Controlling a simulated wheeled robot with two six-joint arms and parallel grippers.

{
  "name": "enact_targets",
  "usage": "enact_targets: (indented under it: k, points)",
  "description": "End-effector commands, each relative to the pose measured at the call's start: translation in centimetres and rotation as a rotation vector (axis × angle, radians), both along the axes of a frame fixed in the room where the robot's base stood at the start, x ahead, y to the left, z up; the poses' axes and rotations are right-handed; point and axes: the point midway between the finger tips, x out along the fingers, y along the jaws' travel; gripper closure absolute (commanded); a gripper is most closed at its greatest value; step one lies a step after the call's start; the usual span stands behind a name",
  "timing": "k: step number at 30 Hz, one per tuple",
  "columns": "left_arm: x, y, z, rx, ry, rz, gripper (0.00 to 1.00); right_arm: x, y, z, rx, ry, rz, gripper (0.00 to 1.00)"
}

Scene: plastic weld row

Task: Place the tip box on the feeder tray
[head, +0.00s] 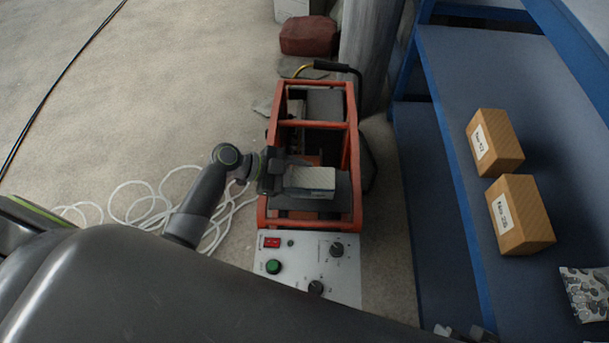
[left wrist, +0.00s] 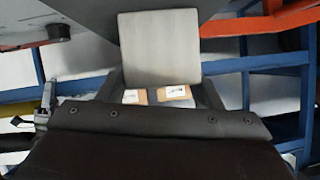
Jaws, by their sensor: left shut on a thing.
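The tip box (head: 311,181) is a pale grey block in the head view. My left gripper (head: 285,178) is shut on its left side. In the left wrist view the tip box (left wrist: 160,50) shows as a plain light grey face between the fingers. The feeder tray (head: 345,192) appears to be the dark grey plate inside the orange-red machine frame. The box is over this plate, which it partly hides. I cannot tell whether the box touches it. My right gripper is not clearly seen.
A control panel (head: 307,268) with knobs and a green button fronts the orange-red frame (head: 352,150). A blue bench (head: 450,95) on the right holds two labelled cartons (head: 497,142) (head: 522,217). White cable (head: 135,205) lies on the floor to the left.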

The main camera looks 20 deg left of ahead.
Motion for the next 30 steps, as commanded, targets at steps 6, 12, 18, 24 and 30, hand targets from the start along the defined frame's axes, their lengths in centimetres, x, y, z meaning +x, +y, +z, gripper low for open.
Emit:
enact_targets:
  k: [6,12,18,24,30]
  points:
    - [-0.1,0.1,-0.1,0.003,0.001,0.000,0.72,0.0,0.0,0.1,0.001,0.000,0.000,0.64]
    - [-0.1,0.1,-0.1,0.004,0.002,0.000,0.25,0.1,0.0,0.1,-0.002,-0.008,-0.001,0.64]
    - [0.0,0.1,-0.1,0.003,0.001,0.000,0.18,0.1,0.0,0.1,-0.002,-0.008,-0.001,0.64]
    - [-0.1,0.2,0.0,0.004,0.001,0.001,0.18,0.0,0.0,0.1,0.000,0.002,0.000,0.64]
    - [-1.2,2.9,1.5,0.009,0.002,0.001,0.18,-0.1,-0.1,-0.3,-0.005,0.017,-0.003,0.64]
